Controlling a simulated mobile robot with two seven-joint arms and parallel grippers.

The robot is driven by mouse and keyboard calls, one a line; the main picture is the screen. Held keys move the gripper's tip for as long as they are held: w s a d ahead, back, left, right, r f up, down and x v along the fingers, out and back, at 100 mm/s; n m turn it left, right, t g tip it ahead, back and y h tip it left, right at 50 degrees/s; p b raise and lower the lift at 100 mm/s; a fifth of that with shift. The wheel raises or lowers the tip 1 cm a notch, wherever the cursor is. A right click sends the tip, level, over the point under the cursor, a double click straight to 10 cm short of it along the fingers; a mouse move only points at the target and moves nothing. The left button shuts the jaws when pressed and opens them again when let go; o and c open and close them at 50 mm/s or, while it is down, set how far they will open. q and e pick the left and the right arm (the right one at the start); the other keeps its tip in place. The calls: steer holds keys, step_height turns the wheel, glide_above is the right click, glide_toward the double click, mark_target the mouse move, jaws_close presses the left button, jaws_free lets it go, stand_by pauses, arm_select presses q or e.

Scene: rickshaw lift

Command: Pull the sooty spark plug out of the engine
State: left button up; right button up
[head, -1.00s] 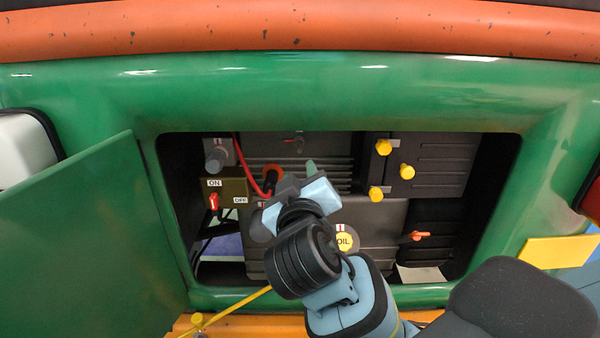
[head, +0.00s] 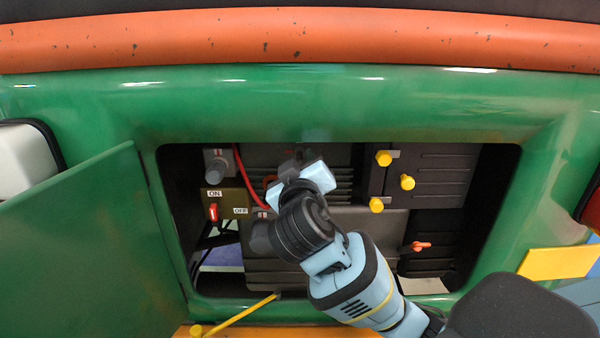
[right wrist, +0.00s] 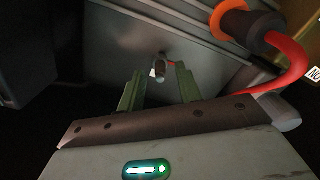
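The spark plug (right wrist: 159,68) shows small in the right wrist view, sticking out of the grey engine face with a pale tip and some red beside it. Its soot cannot be made out. My right gripper (right wrist: 160,88) is open, its two green fingers apart with the plug seen between and just beyond their tips. In the head view my right gripper (head: 302,160) is in front of the engine's ribbed upper part and hides most of the plug's area. My left gripper is not in view.
A dark cap with an orange rim (right wrist: 245,25) and a red cable sits beside the plug. The red ON/OFF switch (head: 213,212) is left, yellow knobs (head: 407,182) right. The green bay frame (head: 330,130) surrounds the opening; the open door (head: 75,250) stands left.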

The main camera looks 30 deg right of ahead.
mark_target(300, 162)
steer(key=shift+x, duration=1.55)
steer(key=shift+s, duration=0.1)
steer(key=c, duration=0.7)
